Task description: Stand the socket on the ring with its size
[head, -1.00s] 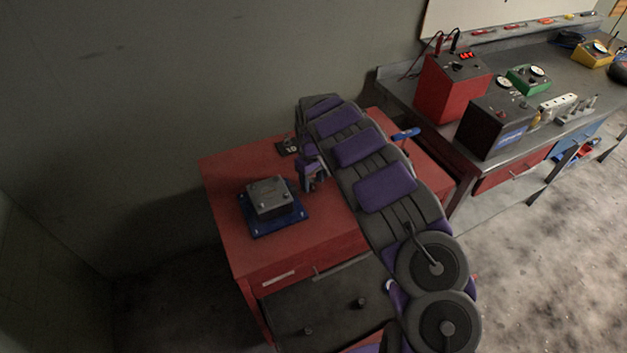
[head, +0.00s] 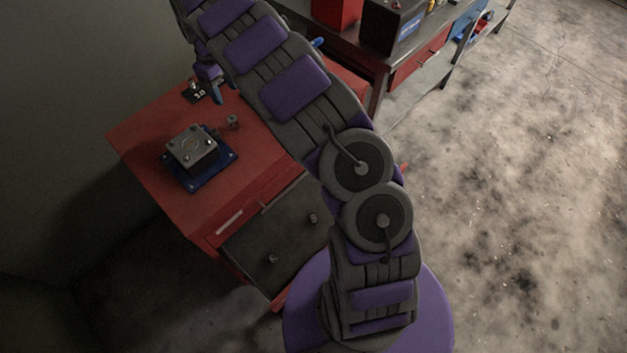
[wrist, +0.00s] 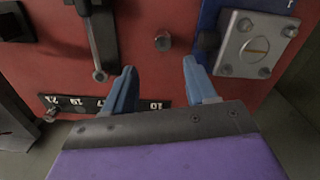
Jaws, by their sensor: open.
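A small grey socket (head: 233,121) stands on the red cabinet top, right of the blue-based metal block. In the wrist view, a small grey cylinder (wrist: 163,41), seemingly that socket, lies beyond my fingertips. A black strip with white size numbers (wrist: 80,103) runs along the cabinet edge, its left part showing 21, 19 and 17 and its right part 10. Its rings are not clear, and my gripper hides part of it. The strip's 10 end (head: 196,92) shows in the head view. My gripper (wrist: 161,82) is open and empty, its blue fingers apart above the strip.
The metal block on its blue base (head: 195,156) is beside the socket. A long-handled tool (wrist: 99,45) lies left of the socket in the wrist view. A small grey piece (wrist: 50,115) is at the strip's left end. A workbench (head: 420,65) stands behind right.

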